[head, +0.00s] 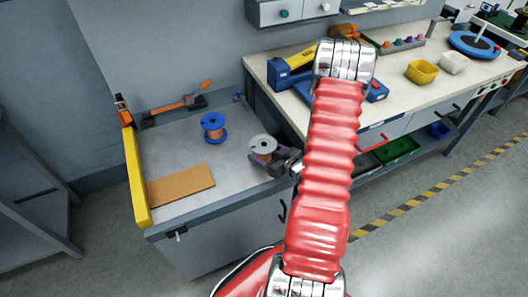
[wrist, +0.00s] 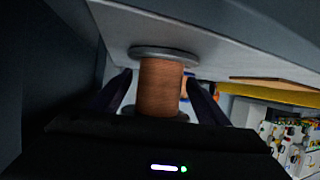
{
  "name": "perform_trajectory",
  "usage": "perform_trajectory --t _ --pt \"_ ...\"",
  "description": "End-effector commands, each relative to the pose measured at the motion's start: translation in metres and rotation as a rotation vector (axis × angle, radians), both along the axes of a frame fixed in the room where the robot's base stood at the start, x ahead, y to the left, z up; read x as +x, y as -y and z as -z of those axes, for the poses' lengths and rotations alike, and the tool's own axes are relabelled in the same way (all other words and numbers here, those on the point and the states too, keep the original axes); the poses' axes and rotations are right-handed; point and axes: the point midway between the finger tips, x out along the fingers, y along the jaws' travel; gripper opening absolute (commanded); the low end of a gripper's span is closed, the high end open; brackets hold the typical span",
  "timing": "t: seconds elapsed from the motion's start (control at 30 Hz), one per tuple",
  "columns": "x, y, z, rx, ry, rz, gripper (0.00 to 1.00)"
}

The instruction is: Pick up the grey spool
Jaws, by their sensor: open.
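The grey spool (head: 263,143), wound with copper wire, stands upright on the low bench top. My gripper (head: 268,161) is beside it, low near the bench surface. In the wrist view the grey spool (wrist: 160,88) sits between the two dark fingers of my gripper (wrist: 158,80), with one finger on each side. The jaws are open, and small gaps show between the fingers and the wire. The gripper body hides part of one flange in the wrist view.
A blue spool (head: 213,125) with copper wire stands to the left of the grey one. A brown board (head: 181,186) lies at the front left, inside a yellow edge rail (head: 136,180). An orange-handled tool (head: 176,104) lies at the back. A higher workbench (head: 395,95) rises to the right.

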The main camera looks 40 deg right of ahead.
Motion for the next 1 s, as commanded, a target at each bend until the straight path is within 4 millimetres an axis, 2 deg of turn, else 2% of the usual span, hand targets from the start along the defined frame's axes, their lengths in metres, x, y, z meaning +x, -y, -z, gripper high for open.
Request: perform_trajectory --t 0.57,1.0 --pt "0.0028 0.0008 0.0010 -0.001 0.000 0.002 0.69" --pt "0.0028 0.0008 0.0010 -0.001 0.000 0.002 0.40"
